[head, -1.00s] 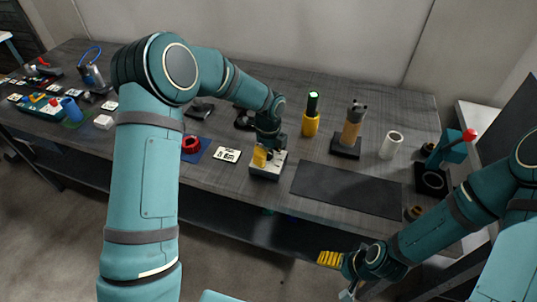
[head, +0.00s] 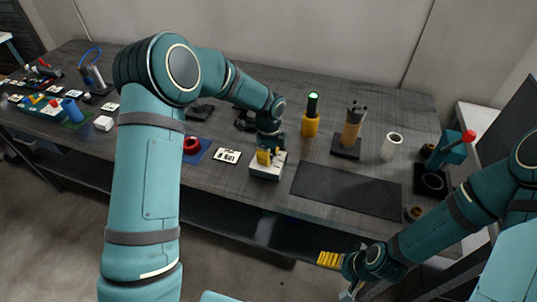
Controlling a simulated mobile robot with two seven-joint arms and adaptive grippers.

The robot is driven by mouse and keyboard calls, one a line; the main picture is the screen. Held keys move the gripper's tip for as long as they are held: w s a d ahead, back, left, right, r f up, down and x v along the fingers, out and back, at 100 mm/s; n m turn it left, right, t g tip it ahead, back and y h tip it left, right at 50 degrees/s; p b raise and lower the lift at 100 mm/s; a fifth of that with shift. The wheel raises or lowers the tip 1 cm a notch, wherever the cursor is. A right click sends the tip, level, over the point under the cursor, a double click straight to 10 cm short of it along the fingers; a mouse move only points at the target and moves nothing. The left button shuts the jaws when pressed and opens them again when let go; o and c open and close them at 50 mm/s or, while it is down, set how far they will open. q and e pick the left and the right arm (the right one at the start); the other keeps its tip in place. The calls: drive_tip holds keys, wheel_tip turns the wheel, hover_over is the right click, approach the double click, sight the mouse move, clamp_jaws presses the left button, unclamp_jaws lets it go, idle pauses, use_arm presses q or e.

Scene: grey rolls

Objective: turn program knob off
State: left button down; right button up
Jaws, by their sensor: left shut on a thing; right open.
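A small white box (head: 266,173) stands near the front edge of the table, with a yellow part (head: 263,156) on top of it. My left gripper (head: 271,151) is over the box, shut on the yellow part, which I take to be the program knob. The gripper partly hides the knob, and its exact angle is too small to read. My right gripper (head: 348,291) is at the bottom of the head view, low in front of the table, open and apart from the box.
A dark mat (head: 347,189) lies right of the box. A white card (head: 227,156) and a red ring on a blue mat (head: 192,145) lie left. Behind stand a yellow-black cylinder with green light (head: 311,115), a tool in a dark stand (head: 350,133) and a white cup (head: 391,146).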

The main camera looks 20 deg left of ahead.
use_arm(q)
drive_tip(key=n, duration=1.1)
drive_tip(key=shift+n, duration=0.4)
drive_tip(key=n, duration=0.5)
drive_tip(key=shift+p, duration=0.4)
drive_tip(key=shift+n+p, duration=0.3)
drive_tip(key=shift+n, duration=2.2)
drive_tip(key=c, duration=0.7)
unclamp_jaws()
drive_tip(key=shift+o, duration=0.2)
drive_tip(key=shift+r, duration=0.1)
